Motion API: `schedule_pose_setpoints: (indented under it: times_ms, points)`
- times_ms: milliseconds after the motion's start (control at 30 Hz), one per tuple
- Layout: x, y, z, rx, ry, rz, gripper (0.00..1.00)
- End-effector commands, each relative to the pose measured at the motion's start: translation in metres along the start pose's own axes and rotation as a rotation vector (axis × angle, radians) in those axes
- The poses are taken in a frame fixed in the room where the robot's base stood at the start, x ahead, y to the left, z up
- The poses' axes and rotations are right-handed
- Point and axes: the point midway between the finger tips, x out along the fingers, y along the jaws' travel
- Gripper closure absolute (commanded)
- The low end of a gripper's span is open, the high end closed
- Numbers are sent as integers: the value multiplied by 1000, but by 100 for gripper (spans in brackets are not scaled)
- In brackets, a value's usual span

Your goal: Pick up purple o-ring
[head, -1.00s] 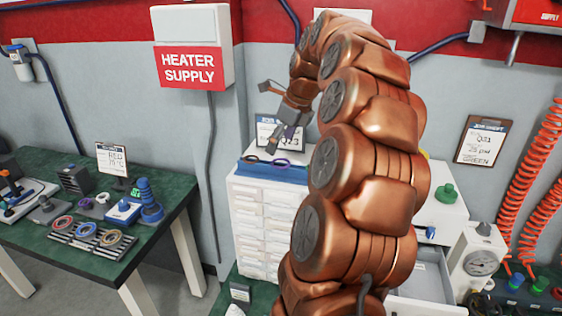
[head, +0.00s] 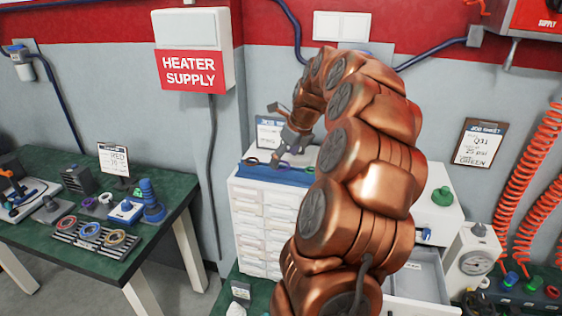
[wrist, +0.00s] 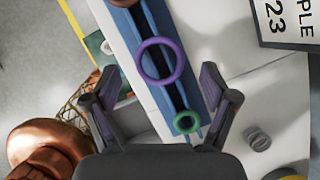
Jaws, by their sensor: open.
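The purple o-ring (wrist: 139,66) lies on a blue slotted rack (wrist: 198,139) on top of a white drawer cabinet (head: 262,198). In the wrist view it sits upper centre, and its whole outline shows. My gripper (wrist: 155,82) is open and empty. Its two fingers stand on either side of the rack, with the ring between and slightly ahead of the fingertips. I cannot tell the height left between fingers and ring. In the head view my gripper partly hides the rack and its rings. A small green ring (wrist: 177,122) lies on the rack, nearer my palm.
A clipboard (wrist: 285,22) stands close by on the right in the wrist view. A small grey coil-like part (wrist: 258,138) lies on the cabinet top. A green knob-like part (head: 443,196) stands at the cabinet's right. An open drawer (head: 425,275) juts out below.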

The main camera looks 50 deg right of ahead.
Motion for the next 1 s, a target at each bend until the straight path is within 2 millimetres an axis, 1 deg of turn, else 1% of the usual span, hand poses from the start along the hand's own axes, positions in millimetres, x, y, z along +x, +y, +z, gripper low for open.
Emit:
schedule_pose_setpoints:
  times_ms: [133, 333, 367, 700, 767, 1000]
  points:
    - [12, 2, 0, -1, 3, 3, 15]
    - [14, 1, 0, -1, 1, 1, 15]
    - [13, 1, 0, -1, 1, 1, 17]
    - [13, 1, 0, -1, 1, 0, 52]
    - [13, 1, 0, -1, 1, 0, 58]
    - [13, 1, 0, -1, 0, 0, 58]
